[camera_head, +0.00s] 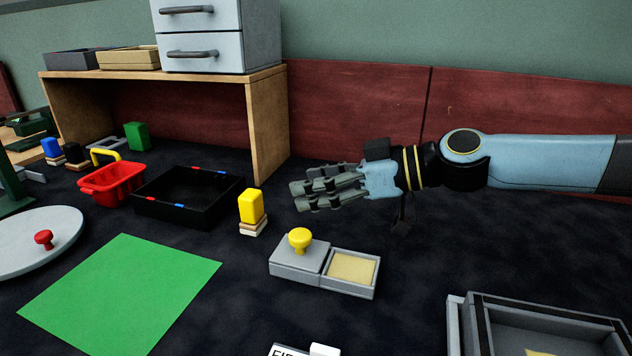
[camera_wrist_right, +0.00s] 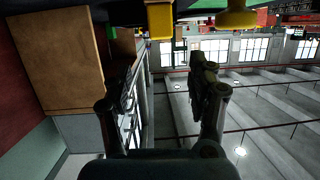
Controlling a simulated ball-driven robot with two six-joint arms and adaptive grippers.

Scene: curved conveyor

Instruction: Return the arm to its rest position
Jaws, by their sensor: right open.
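My right arm (camera_head: 550,162) comes in from the right in the head view and reaches level toward the middle. My right gripper (camera_head: 300,194) is open and empty, in the air above and behind a grey box with a yellow knob (camera_head: 300,240). In the right wrist view, the two fingers of the right gripper (camera_wrist_right: 160,95) stand apart with nothing between them. A yellow block (camera_head: 251,206) on a small stand is left of and below the gripper in the head view. My left gripper is not in view.
A wooden shelf (camera_head: 266,125) with grey drawers (camera_head: 205,50) stands behind. A black tray (camera_head: 190,215), a red basket (camera_head: 100,195) and a green mat (camera_head: 120,290) lie to the left. A grey open bin (camera_head: 475,325) is at the front right.

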